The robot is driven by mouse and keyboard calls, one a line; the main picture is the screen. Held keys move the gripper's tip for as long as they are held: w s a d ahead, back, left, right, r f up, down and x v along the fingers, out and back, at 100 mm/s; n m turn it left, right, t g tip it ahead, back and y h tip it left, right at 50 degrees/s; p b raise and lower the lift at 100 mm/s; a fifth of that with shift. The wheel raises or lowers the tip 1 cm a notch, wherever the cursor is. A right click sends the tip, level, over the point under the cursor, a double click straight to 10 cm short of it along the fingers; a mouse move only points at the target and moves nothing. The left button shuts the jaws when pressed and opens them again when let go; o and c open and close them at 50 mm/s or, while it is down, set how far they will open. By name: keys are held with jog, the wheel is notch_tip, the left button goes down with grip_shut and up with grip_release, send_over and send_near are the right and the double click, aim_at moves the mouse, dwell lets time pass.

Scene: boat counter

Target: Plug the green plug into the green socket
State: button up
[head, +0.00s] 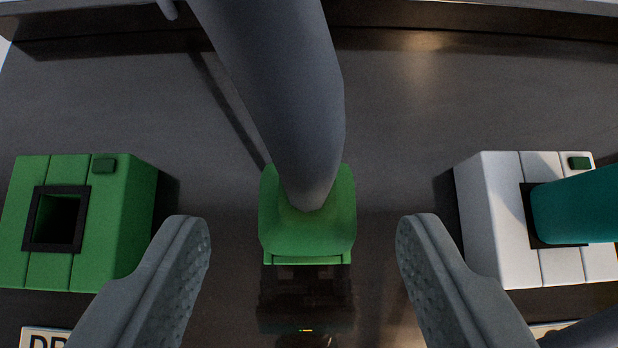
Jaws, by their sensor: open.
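The green plug (308,232) is in the middle of the head view, with a thick grey cable (275,85) rising from it toward the top. My gripper (305,235) is open, one finger on each side of the plug. Clear gaps show between both fingers and the plug. The green socket (125,220) is a green block on the left with a dark-framed square opening that looks empty. The lower part of the plug shows only as a dark shape or reflection, so what it rests on is unclear.
A white socket block (485,220) stands on the right with a teal plug (575,210) in its opening. Partly cut-off labels (45,338) lie at the bottom edge. The dark counter (420,110) is open behind the plug, up to a raised edge (480,40) at the back.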

jog(key=shift+x, duration=2)
jog(key=shift+w+d+r, duration=0.1)
jog(key=shift+r, duration=0.05)
jog(key=c, duration=1.1)
notch_tip(320, 180, up, 10)
jog(key=shift+r, duration=0.2)
notch_tip(320, 180, up, 5)
send_over(309, 229)
jog(key=shift+w, duration=0.45)
